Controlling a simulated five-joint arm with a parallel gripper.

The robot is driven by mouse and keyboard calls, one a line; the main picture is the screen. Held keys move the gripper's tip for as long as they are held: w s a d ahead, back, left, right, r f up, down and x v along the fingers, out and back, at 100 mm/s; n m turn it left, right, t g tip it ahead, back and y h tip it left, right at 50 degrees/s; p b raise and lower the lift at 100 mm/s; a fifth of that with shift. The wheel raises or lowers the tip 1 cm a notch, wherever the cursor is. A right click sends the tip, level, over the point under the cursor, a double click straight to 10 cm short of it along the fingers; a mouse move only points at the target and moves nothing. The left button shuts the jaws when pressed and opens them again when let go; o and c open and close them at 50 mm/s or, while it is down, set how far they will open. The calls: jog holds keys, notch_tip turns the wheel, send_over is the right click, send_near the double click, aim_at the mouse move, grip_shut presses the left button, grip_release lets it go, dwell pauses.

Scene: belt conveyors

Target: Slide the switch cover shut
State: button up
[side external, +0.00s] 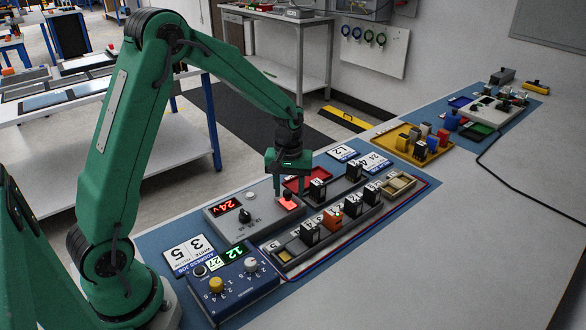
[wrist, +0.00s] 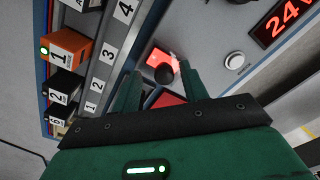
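A grey control box (side external: 226,222) has a glowing red switch area (side external: 289,203) at its right end. I cannot tell clearly which part is the sliding cover. My gripper (side external: 290,193) points down over this end of the box. Whether a finger touches the knob or cover is unclear.
The box also bears a red 24V display (side external: 227,206), a black dial (side external: 246,216) and a white button (wrist: 234,60). Numbered black and orange modules stand in a grey rack (side external: 333,243) beside it. A red tray (side external: 297,183) lies behind. A blue box (side external: 232,288) stands in front.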

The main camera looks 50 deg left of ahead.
aim_at(288, 194)
jog(key=shift+a, duration=0.1)
jog(key=shift+r, duration=3.9)
jog(key=shift+r, duration=0.1)
jog(key=s+d+r+m+t, duration=0.2)
jog(key=s+d+r+m, duration=0.1)
jog(key=s, duration=0.7)
jog(key=s+d+r+m+t, duration=0.3)
jog(key=s+r+m, duration=0.3)
jog(key=s, duration=0.5)
jog(key=shift+d+r+t, duration=0.2)
jog(key=shift+r+t, duration=0.1)
jog(key=shift+r, duration=0.45)
